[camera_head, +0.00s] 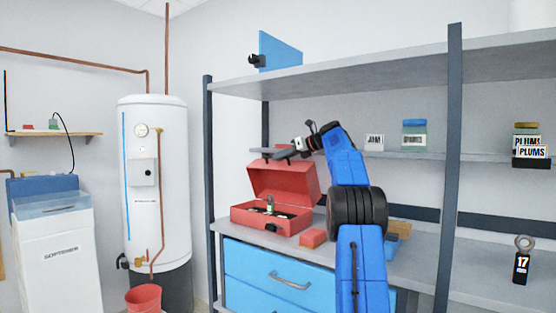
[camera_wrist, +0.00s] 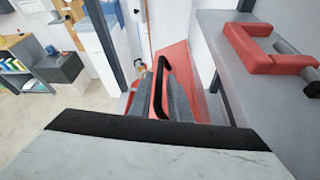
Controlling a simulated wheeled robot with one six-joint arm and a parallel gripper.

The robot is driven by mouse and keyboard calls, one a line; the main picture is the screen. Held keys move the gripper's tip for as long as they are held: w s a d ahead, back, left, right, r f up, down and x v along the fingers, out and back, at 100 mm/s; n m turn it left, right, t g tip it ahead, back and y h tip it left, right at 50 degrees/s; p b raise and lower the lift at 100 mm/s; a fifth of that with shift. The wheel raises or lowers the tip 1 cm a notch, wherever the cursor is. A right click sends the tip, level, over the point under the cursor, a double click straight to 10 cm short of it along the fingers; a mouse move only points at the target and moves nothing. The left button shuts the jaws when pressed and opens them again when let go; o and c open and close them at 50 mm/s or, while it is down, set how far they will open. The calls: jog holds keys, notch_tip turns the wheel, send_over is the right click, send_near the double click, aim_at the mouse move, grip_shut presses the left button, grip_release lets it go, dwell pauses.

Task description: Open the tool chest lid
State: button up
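The red tool chest (camera_head: 254,218) stands on the grey shelf above the blue drawers. Its lid (camera_head: 283,181) is raised at the back, and the inside of the box shows with a small bottle (camera_head: 270,204) in it. My gripper (camera_head: 286,153) is at the top edge of the lid. In the wrist view the black lid handle (camera_wrist: 161,84) runs between my two grey fingers (camera_wrist: 160,102), with red lid surface (camera_wrist: 177,57) beyond. The fingers are close beside the handle; whether they press on it is unclear.
A red block (camera_head: 312,238) lies right of the chest, near my arm. A shelf post (camera_head: 211,190) stands left of it, and an upper shelf (camera_head: 370,77) hangs overhead. The white water heater (camera_head: 157,190) is further left. Jars (camera_head: 414,137) stand on the back shelf.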

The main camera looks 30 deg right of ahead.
jog(key=v, duration=1.5)
jog(key=shift+s+r, duration=0.2)
jog(key=shift+c, duration=0.3)
